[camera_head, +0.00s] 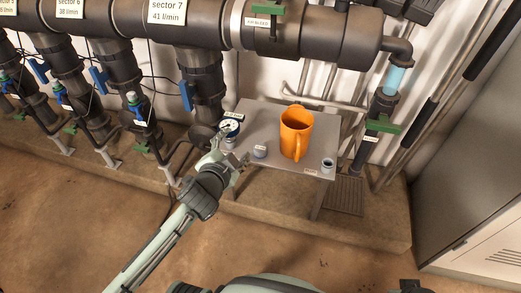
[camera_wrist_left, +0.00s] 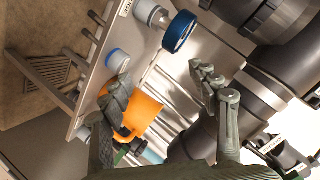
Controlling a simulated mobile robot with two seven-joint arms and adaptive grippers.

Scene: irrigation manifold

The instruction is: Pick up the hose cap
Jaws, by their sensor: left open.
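Two small grey cylindrical pieces stand on a small grey table (camera_head: 262,117). One grey piece (camera_head: 260,152) is near the front left; it shows blue-topped in the wrist view (camera_wrist_left: 118,61). The other grey piece (camera_head: 327,165) is at the right corner and has a dark opening on top. Their labels are too small to read, so I cannot tell which is the hose cap. My left gripper (camera_head: 233,158) is open and empty at the table's left front edge, just left of the nearer piece. In the wrist view its fingers (camera_wrist_left: 163,82) are spread apart. My right gripper is not in view.
An orange mug (camera_head: 295,133) stands between the two pieces, farther back. A round gauge (camera_head: 229,128) is at the table's back left, close to my left gripper. Thick dark pipes (camera_head: 205,85) run behind and left. A grey cabinet (camera_head: 480,170) stands right.

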